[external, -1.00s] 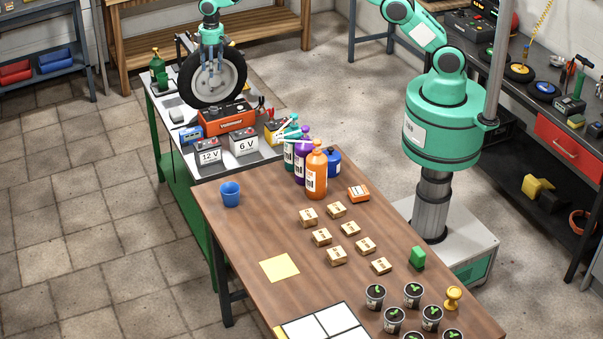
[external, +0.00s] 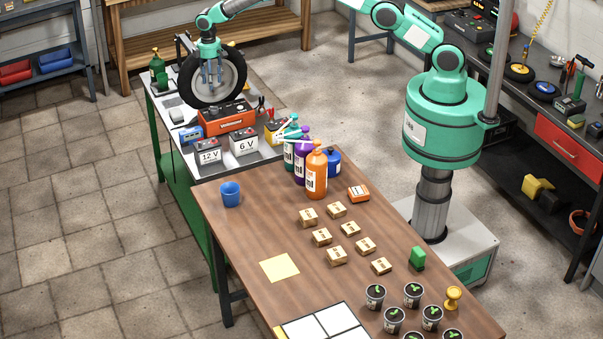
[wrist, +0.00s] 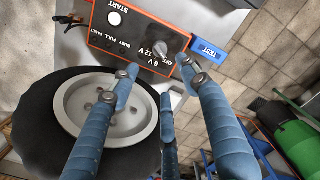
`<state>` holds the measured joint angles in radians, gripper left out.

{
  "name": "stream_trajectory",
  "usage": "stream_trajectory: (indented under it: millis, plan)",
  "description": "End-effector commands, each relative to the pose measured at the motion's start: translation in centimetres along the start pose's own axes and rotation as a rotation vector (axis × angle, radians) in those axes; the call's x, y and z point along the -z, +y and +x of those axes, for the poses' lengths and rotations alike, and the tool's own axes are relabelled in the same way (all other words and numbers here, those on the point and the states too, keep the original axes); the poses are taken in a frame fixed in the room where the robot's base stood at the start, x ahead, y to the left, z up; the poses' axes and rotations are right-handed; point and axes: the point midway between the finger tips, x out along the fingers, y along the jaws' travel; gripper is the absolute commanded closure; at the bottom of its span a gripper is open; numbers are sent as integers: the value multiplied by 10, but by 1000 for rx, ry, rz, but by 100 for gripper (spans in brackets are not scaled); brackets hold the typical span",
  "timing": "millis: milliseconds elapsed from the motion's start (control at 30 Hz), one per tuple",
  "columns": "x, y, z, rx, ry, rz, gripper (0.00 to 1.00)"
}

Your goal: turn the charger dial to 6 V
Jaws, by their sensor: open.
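The charger is an orange box with a dark front panel (wrist: 115,42) in the wrist view. It also shows on the bench in the external view (external: 224,117). Its panel has a white START button (wrist: 114,18) and a small grey dial (wrist: 160,47) beside the 6 V, 12 V and OFF marks. I cannot tell which mark the dial points to. My gripper (wrist: 158,70) is open, its blue fingers spread on either side of the dial area and apart from it. In the external view my gripper (external: 210,80) hangs in front of the wheel, above the charger.
An upright wheel (external: 238,78) stands just behind the charger. A blue TEST box (wrist: 207,51) sits beside it. Batteries marked 12 V (external: 208,156) and 6 V (external: 243,147) stand in front.

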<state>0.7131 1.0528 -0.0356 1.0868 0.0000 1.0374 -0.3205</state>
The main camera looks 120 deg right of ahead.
Motion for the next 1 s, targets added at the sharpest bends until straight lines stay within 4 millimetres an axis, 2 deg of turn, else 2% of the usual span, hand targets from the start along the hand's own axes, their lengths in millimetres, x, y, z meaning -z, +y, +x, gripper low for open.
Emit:
stream_trajectory:
  millis: [167, 367, 800, 1000]
  plan:
    - [0, 0, 9, 1, -2, 0, 54]
    - [-1, 0, 30, 1, -2, 0, 54]
    - [-1, 0, 100, 1, -2, 0, 54]
    - [0, 0, 123, 0, -1, 0, 54]
